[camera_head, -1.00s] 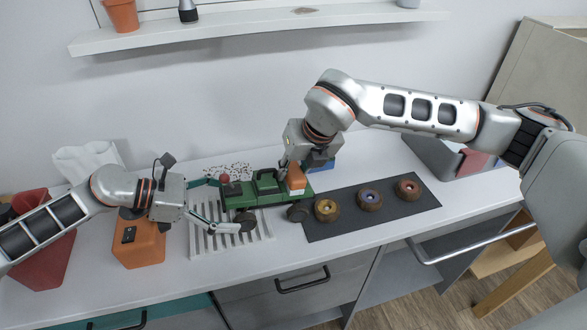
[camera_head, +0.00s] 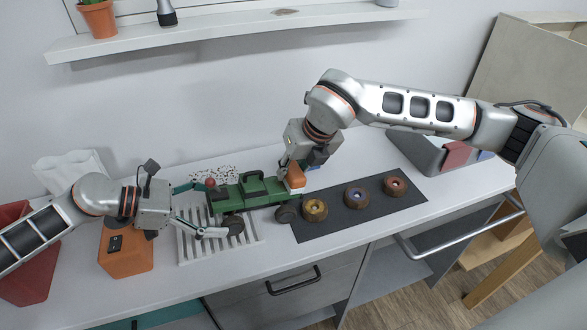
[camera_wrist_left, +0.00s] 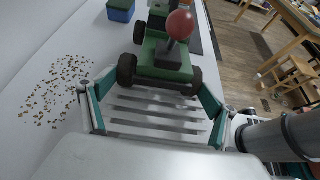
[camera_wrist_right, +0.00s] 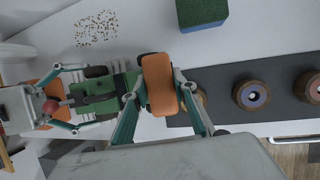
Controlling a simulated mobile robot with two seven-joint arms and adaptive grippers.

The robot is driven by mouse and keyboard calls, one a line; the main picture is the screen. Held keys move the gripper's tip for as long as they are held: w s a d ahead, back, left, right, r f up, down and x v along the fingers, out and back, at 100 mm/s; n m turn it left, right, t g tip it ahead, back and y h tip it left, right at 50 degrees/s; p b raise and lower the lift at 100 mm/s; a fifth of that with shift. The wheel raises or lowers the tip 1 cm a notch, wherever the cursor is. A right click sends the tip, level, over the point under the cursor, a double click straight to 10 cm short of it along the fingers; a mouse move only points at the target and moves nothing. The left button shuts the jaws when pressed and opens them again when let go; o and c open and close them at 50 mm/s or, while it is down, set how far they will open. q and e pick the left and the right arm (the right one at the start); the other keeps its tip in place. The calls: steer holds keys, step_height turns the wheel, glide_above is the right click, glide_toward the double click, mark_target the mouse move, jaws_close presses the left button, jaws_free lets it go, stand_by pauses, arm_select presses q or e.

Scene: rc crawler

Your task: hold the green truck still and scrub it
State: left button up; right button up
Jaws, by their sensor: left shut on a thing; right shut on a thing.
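The green truck (camera_head: 262,190) stands over a slatted white rack (camera_head: 190,253) on the counter, a red ball (camera_head: 210,183) at its left end. My left gripper (camera_wrist_left: 152,100) is at that end, its two fingers on either side of the truck's body and wheels. My right gripper (camera_wrist_right: 160,100) is shut on an orange block-like scrubber (camera_wrist_right: 160,84) at the truck's right end. In the head view the scrubber (camera_head: 295,177) is at the truck's top right end; whether it touches the truck is hard to tell.
A dark mat (camera_head: 335,217) to the right holds three brown wheels with coloured hubs. A green-and-blue sponge (camera_wrist_right: 202,14) lies behind the scrubber. Dark specks (camera_wrist_left: 55,90) lie on the counter behind the truck. An orange container (camera_head: 125,255) and red bin (camera_head: 30,265) stand left.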

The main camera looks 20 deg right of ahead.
steer(key=shift+s+a+r, duration=0.1)
steer(key=shift+a+r, duration=0.05)
steer(key=shift+a, duration=1.55)
steer(key=shift+d+f, duration=0.15)
steer(key=shift+d, duration=0.9)
steer(key=shift+d+f, duration=0.1)
steer(key=shift+d, duration=0.9)
steer(key=shift+a+r, duration=0.2)
steer(key=shift+a, duration=0.8)
steer(key=shift+a+r, duration=0.15)
steer(key=shift+a, duration=0.85)
steer(key=shift+d+f, duration=0.25)
steer(key=shift+d, duration=0.75)
steer(key=shift+d+f, duration=0.2)
steer(key=shift+d, duration=0.75)
steer(key=shift+a, duration=0.1)
arm_select(q)
steer(key=shift+d, duration=0.1)
arm_select(e)
steer(key=shift+a+r, duration=0.2)
steer(key=shift+a, duration=0.75)
steer(key=shift+a+r, duration=0.2)
steer(key=shift+a, duration=0.75)
steer(key=shift+d+r, duration=0.2)
steer(key=shift+r, duration=1)
steer(key=shift+d+r, duration=0.25)
steer(key=shift+r, duration=0.9)
steer(key=shift+d+r, duration=0.2)
steer(key=shift+r, duration=1)
